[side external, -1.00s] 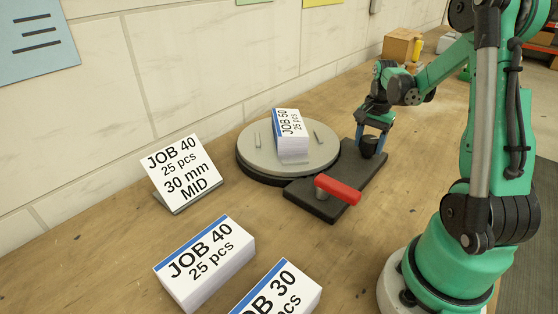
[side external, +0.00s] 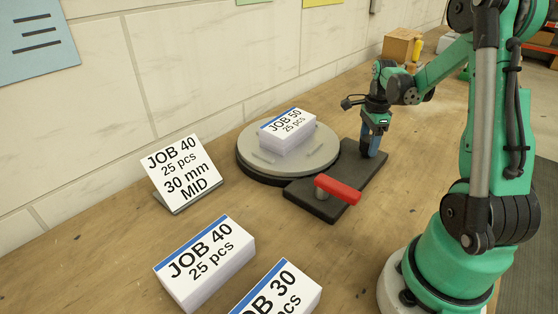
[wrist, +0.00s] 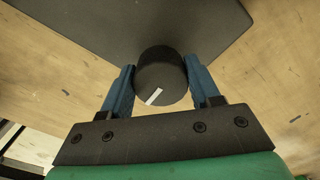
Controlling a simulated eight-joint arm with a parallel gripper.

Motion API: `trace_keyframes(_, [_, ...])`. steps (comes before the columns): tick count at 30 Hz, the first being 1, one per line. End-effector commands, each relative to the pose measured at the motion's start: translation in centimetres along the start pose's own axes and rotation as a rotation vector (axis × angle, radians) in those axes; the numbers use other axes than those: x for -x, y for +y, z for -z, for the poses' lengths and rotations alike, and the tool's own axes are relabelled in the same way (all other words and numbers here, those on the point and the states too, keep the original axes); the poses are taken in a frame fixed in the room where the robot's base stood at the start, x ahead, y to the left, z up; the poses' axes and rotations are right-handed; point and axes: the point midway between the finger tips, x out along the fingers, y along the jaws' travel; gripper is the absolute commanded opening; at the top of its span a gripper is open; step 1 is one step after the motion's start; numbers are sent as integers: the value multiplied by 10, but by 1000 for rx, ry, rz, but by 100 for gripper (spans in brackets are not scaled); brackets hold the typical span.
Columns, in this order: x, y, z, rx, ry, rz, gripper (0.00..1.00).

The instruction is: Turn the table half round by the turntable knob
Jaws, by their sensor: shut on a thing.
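The round grey turntable (side external: 262,165) sits on the bench with a JOB 50 stack (side external: 288,131) lying on its top. The turntable knob is a black cylinder with a white mark (wrist: 160,76); it stands on the dark base plate (side external: 345,165). My gripper (side external: 370,148) is over the knob, and the wrist view shows its two blue fingers, one on each side of it, shut on it. In the side view the fingers mostly hide the knob. The knob's white mark points to the lower left in the wrist view.
A red-handled lever (side external: 338,189) stands on the base plate near the knob. A JOB 40 sign (side external: 182,172) stands left of the turntable. JOB 40 (side external: 205,260) and JOB 30 (side external: 278,295) stacks lie at the front.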

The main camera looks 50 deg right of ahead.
Motion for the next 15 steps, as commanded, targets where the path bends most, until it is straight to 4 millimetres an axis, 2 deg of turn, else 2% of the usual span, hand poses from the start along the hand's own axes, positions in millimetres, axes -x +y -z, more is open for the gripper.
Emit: trace_keyframes(15, [0,0,0,-49,0,-1,3])
